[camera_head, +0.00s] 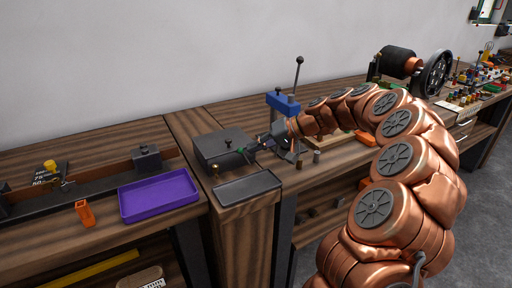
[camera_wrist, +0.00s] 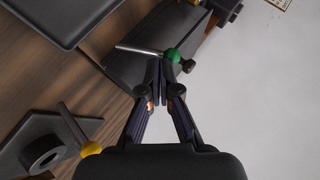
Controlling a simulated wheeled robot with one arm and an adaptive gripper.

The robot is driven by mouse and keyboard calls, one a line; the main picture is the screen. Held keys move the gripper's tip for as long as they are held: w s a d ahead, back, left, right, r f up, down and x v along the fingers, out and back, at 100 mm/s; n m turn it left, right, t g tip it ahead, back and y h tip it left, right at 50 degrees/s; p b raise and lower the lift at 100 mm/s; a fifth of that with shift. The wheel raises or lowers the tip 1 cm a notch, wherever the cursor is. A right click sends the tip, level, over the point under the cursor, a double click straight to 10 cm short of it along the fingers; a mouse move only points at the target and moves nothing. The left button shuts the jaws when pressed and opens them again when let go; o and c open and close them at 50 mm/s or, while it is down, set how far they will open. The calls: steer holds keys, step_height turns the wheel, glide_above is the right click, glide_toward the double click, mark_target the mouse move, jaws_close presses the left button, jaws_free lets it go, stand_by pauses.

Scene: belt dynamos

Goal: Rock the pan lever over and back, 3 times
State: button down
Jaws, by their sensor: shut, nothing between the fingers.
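A lever with a green knob (camera_wrist: 172,55) and a short metal rod stands by a dark grey box (camera_wrist: 135,62) in the wrist view. The green knob (camera_head: 241,150) and the box (camera_head: 216,149) also show in the head view, on the wooden bench. I cannot tell for certain that this is the pan lever. My gripper (camera_wrist: 164,64) is shut and empty, its fingertips right at the green knob; whether they touch it is unclear. In the head view my gripper (camera_head: 262,146) is just right of the box. A second lever with a yellow knob (camera_wrist: 91,148) shows at lower left in the wrist view.
A black shallow tray (camera_head: 248,188) lies in front of the box. A blue press-like stand (camera_head: 283,103) with a tall black-knobbed lever rises close behind my gripper. A purple tray (camera_head: 158,195) and an orange holder (camera_head: 85,213) are further left.

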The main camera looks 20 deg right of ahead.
steer(key=b+v, duration=0.1)
steer(key=v, duration=1.2)
steer(key=shift+d, duration=0.3)
steer(key=shift+s, duration=0.1)
